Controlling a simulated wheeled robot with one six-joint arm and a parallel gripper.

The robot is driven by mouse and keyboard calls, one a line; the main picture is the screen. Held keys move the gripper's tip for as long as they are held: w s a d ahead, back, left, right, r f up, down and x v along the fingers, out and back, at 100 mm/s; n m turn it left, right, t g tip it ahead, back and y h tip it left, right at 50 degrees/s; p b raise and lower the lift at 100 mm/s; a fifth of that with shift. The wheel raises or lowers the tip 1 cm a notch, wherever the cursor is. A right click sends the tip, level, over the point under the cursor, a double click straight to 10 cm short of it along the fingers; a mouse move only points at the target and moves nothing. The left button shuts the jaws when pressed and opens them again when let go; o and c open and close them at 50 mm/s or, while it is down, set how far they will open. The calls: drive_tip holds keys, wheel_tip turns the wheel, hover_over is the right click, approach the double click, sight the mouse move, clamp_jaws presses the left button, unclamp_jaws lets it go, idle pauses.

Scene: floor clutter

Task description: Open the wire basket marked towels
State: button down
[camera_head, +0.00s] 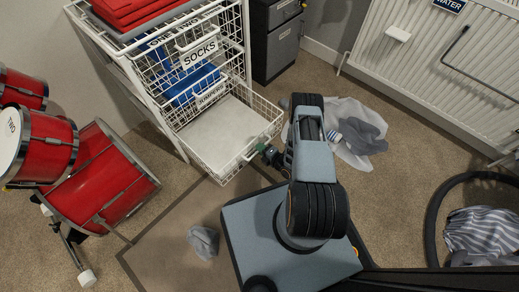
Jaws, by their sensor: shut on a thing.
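A white wire drawer unit (170,95) stands at the upper left with its baskets stacked one above another. Upper labels read SOCKS (200,53) and JUMPERS (211,94). The lowest basket in view (215,132) is pulled out and looks empty, with a pale bottom. I cannot read any label on it; its front is partly hidden by my arm, and no TOWELS label shows. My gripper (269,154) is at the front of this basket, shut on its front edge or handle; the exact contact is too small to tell.
Red drums (95,180) stand at the left, close to the unit. A grey cloth (204,242) lies on the mat, and white and grey cloths (352,135) lie beyond my arm. A radiator (430,70) lines the back right. A black hoop surrounds a striped cloth (482,232).

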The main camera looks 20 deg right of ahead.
drive_tip(key=shift+s+a, duration=0.25)
drive_tip(key=shift+s, duration=0.1)
drive_tip(key=c, duration=1.5)
unclamp_jaws()
drive_tip(key=o, duration=0.3)
drive_tip(key=shift+w+d, duration=0.1)
drive_tip(key=shift+d, duration=0.15)
drive_tip(key=shift+r, duration=0.1)
